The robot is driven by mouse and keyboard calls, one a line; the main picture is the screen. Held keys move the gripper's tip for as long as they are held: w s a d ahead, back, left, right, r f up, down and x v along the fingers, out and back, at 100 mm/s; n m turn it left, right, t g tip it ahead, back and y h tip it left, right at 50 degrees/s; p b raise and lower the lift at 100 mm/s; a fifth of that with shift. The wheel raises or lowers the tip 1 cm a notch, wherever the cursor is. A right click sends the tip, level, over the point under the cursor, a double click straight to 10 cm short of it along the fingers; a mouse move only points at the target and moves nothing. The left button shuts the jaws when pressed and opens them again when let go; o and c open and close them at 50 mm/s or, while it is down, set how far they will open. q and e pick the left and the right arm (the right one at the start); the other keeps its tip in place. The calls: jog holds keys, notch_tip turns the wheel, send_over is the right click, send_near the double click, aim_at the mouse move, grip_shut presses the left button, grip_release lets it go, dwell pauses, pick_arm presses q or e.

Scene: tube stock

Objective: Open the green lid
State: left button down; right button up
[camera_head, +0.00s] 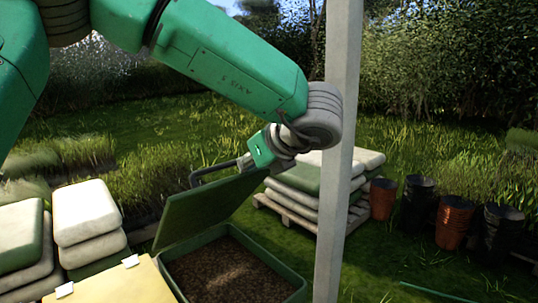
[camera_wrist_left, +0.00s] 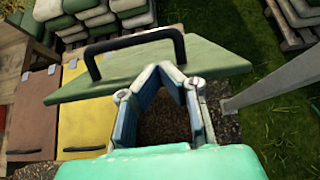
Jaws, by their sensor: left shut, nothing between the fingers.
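The green lid (camera_head: 205,207) stands tilted up, hinged open on the green bin (camera_head: 268,260), whose brown loose contents show inside. The lid's dark bar handle (camera_head: 213,171) is near its raised edge. The lid (camera_wrist_left: 120,72) and handle (camera_wrist_left: 135,43) also show in the left wrist view. My left gripper (camera_head: 262,152) is at the lid's raised edge, right of the handle. In the left wrist view its fingertips (camera_wrist_left: 172,68) meet in front of the lid, with nothing between them; whether they touch it I cannot tell. My right gripper is not in view.
A yellow lid (camera_wrist_left: 83,110) and a brown lid (camera_wrist_left: 35,112) lie closed beside the green bin. A pale post (camera_head: 337,150) stands close to the bin's right. Stacked sacks (camera_head: 88,215) and a loaded pallet (camera_head: 300,208) stand behind. Several pots (camera_head: 455,220) stand on grass at right.

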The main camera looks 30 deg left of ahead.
pick_arm(q)
jog(key=a, duration=0.1)
jog(key=a+f, duration=0.1)
jog(key=a, duration=0.1)
jog(key=shift+s+a+f, duration=0.15)
jog(key=shift+s+a, duration=0.05)
jog(key=shift+a, duration=0.05)
jog(key=shift+w+a+f, duration=0.25)
jog(key=shift+a+f, duration=0.1)
jog(key=shift+f, duration=0.05)
jog(key=shift+d+r, duration=0.1)
jog(key=shift+r, duration=0.15)
